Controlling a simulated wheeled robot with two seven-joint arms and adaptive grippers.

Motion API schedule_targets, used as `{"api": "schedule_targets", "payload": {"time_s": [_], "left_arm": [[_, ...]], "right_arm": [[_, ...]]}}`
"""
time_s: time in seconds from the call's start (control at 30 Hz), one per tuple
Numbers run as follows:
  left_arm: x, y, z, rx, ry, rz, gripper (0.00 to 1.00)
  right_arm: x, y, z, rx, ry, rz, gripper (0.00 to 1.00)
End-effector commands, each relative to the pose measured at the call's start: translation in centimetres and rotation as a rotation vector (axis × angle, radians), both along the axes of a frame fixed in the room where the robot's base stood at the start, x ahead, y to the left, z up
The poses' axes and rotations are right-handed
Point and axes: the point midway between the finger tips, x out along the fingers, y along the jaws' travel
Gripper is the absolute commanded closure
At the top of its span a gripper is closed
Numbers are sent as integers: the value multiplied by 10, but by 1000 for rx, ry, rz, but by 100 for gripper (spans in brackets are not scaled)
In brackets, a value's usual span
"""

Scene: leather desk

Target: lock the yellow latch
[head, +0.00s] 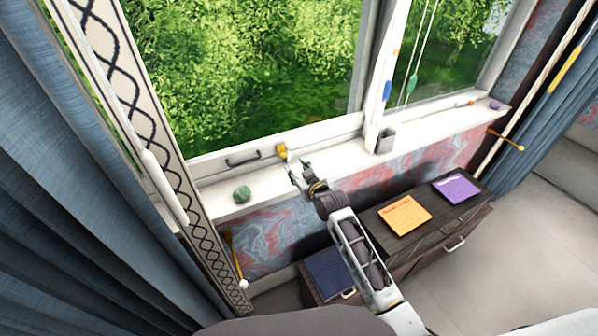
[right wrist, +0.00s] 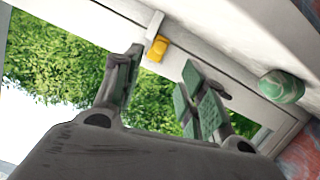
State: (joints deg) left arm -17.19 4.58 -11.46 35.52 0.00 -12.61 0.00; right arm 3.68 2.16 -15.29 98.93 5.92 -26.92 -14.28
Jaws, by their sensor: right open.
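The yellow latch (head: 281,151) is on the lower frame of the window, just above the sill. In the right wrist view the latch (right wrist: 157,48) shows beyond the fingers, next to a white piece of the frame. My right gripper (head: 299,172) is open and empty, close in front of the latch and slightly below and right of it in the head view. In the right wrist view its green-padded fingers (right wrist: 162,82) are spread apart, with the latch in the gap between them but farther off. I cannot tell any contact. My left gripper is not in view.
A green stone-like object (head: 242,194) sits on the sill left of my gripper. A dark window handle (head: 242,159) is left of the latch. A grey cup (head: 385,140) stands farther right on the sill. A dark cabinet (head: 447,218) with orange and purple sheets is below.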

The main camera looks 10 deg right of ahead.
Motion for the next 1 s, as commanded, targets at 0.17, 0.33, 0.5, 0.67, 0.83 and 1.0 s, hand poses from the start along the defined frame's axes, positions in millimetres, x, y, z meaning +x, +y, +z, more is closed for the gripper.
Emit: {"api": "schedule_targets", "payload": {"time_s": [0.17,0.33,0.5,0.67,0.83,1.0], "left_arm": [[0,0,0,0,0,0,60],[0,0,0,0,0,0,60],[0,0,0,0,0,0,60],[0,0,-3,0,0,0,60],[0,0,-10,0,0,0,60],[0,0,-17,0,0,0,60]], "right_arm": [[-6,-1,1,0,1,0,58],[-6,-2,2,0,1,0,58],[-6,-2,2,0,0,0,64],[-3,-2,4,0,-9,0,84],[6,-17,8,-38,-34,-2,100],[17,-46,9,-115,-62,-9,100]]}}
